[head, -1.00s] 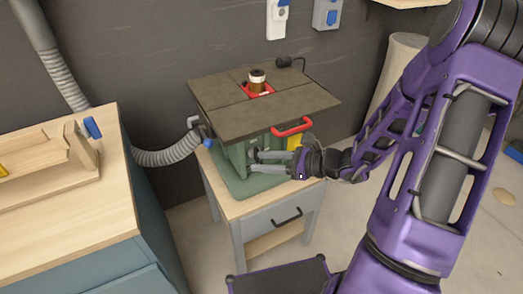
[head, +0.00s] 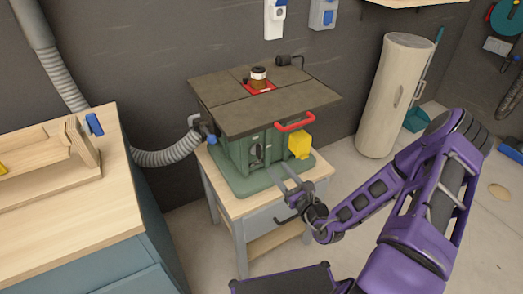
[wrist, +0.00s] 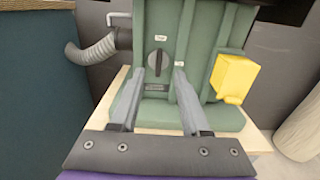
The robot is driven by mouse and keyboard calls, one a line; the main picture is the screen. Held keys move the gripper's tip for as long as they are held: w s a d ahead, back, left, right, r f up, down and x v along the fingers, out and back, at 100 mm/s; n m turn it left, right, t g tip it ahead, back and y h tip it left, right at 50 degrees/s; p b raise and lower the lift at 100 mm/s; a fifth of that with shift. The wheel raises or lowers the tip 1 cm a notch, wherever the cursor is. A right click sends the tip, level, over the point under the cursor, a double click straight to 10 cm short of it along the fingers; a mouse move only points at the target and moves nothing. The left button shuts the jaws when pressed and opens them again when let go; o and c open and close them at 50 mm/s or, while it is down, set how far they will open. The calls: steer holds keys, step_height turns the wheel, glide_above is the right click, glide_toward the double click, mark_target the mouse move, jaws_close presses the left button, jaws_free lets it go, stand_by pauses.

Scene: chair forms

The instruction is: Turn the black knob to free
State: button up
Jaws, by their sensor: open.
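The black knob (wrist: 157,62) is a round dial with a raised bar grip on the front of the green machine body (wrist: 205,60). Its bar looks close to upright in the wrist view. In the head view the knob (head: 257,153) is small on the green front, below the dark table top. Small pale labels near it are too small to read. My gripper (head: 281,176) is open and empty, in front of the machine and lower right of the knob. In the wrist view the fingertips (wrist: 159,73) stand to either side of the knob's line, apart from it.
A yellow box (wrist: 232,77) sits on the machine's right side, under a red handle (head: 295,124). A grey hose (head: 165,157) joins at the left. A workbench (head: 75,220) stands at left.

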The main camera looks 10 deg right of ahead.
mark_target(260, 149)
steer(key=b+x, duration=0.1)
steer(key=x, duration=1.1)
steer(key=shift+c, duration=0.2)
steer(key=shift+s, duration=0.1)
jaws_close()
steer(key=shift+f, duration=0.1)
